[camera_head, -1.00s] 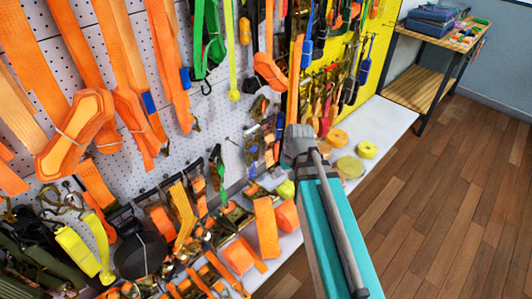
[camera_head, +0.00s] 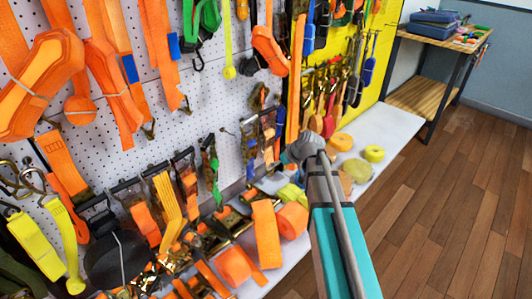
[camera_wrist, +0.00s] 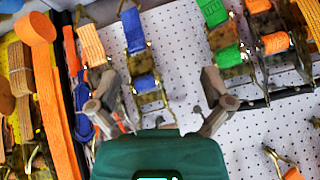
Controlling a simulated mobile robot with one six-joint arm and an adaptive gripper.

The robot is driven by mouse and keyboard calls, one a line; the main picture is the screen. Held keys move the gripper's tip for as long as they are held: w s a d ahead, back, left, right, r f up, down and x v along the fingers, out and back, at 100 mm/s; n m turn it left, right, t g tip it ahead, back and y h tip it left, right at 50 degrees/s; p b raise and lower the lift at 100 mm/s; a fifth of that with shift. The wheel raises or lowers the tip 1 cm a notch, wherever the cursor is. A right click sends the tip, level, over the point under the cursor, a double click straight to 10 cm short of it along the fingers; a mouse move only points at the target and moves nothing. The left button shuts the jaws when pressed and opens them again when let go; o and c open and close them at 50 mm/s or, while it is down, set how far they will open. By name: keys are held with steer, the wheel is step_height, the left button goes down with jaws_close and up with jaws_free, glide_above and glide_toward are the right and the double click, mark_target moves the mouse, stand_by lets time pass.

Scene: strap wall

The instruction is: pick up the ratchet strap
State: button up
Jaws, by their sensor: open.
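Several ratchet straps hang on the white pegboard; I cannot tell which single one the task means. In the wrist view, a ratchet strap with blue webbing (camera_wrist: 133,32) and a metal ratchet lies beyond and between my fingers. One with green webbing (camera_wrist: 213,12) is at upper right, and its green part also shows in the head view (camera_head: 214,170). My gripper (camera_wrist: 160,80) is open and empty, its two fingers spread and apart from the blue strap. In the head view my arm reaches toward the wall, and its fingers are hidden.
A white shelf (camera_head: 392,128) runs below the wall, with orange strap rolls (camera_head: 291,220) and yellow rolls (camera_head: 374,153). Large orange bundles (camera_head: 38,82) hang at left. A wooden table (camera_head: 420,85) stands at back right. The wooden floor (camera_head: 450,215) at right is clear.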

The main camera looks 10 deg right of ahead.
steer(key=w+d+f+n+t+y+b, duration=0.1)
steer(key=w+d+f+t+b, duration=0.15)
steer(key=w+f+b, duration=0.65)
steer(key=n+t+y+b, duration=0.1)
steer(key=t+b, duration=0.3)
steer(key=b, duration=0.8)
glide_toward(268, 160)
steer(key=shift+g+v, duration=0.25)
steer(key=shift+v, duration=1.45)
steer(key=shift+w+r, duration=0.1)
steer(key=shift+w, duration=0.05)
steer(key=b+x, duration=0.2)
steer(key=x, duration=0.5)
steer(key=shift+w+a+f, duration=0.15)
steer(key=shift+w+f, duration=0.05)
steer(key=shift+w, duration=0.05)
steer(key=shift+w+a+b, duration=0.25)
steer(key=shift+w+b, duration=0.05)
steer(key=shift+b, duration=0.05)
steer(key=shift+b+x, duration=0.75)
steer(key=shift+x, duration=1.85)
steer(key=shift+r, duration=0.15)
